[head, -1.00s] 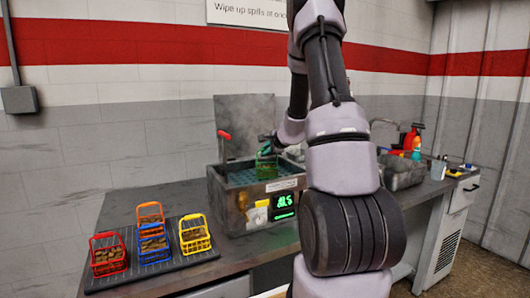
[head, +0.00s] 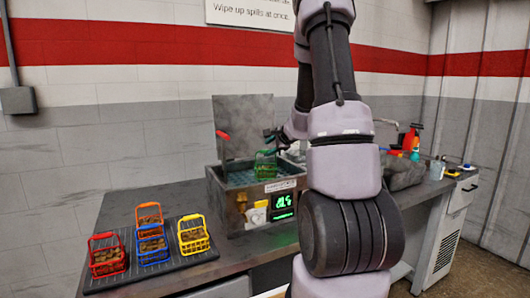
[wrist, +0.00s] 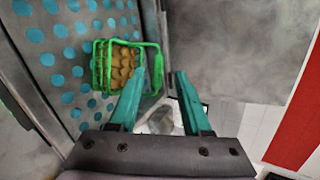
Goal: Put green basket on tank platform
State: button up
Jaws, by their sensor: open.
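The green basket (head: 265,168), filled with brown pieces, is at the open tank (head: 232,205) in the head view. In the wrist view the green basket (wrist: 101,66) is over the grey tank platform (wrist: 42,78) with its teal holes, and appears to rest on it. My gripper (wrist: 159,73) is open, with its teal fingers apart and nothing clamped between them. The left finger overlaps the right end of the basket's green handle; I cannot tell whether they touch. In the head view my gripper (head: 272,137) is just above the basket.
A dark rack (head: 180,262) at the left holds red (head: 107,256), orange (head: 150,216), blue (head: 152,245) and yellow (head: 194,235) baskets. The tank's raised lid (head: 243,122) stands behind. A sink (head: 403,173) and bottles are at the right.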

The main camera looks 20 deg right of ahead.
jog(key=a+v, duration=0.1)
jog(key=v, duration=0.6)
jog(key=s+a+r+n+g+y, duration=0.1)
jog(key=s+a+r+n+y, duration=0.1)
jog(key=s+a+r+n, duration=0.45)
jog(key=s+a+r+n+g+y, duration=0.1)
jog(key=s+a+r+n+y, duration=0.2)
jog(key=a, duration=0.7)
jog(key=s+a+r+n+g+h, duration=0.1)
jog(key=s+n+h, duration=0.1)
jog(key=s, duration=0.6)
jog(key=s+a+r+n+g+h, duration=0.1)
jog(key=s+n, duration=0.3)
jog(key=s, duration=0.5)
jog(key=shift+s+a+r+g+h, duration=0.2)
jog(key=shift+s+r+g+h, duration=0.1)
jog(key=shift+r+h, duration=0.25)
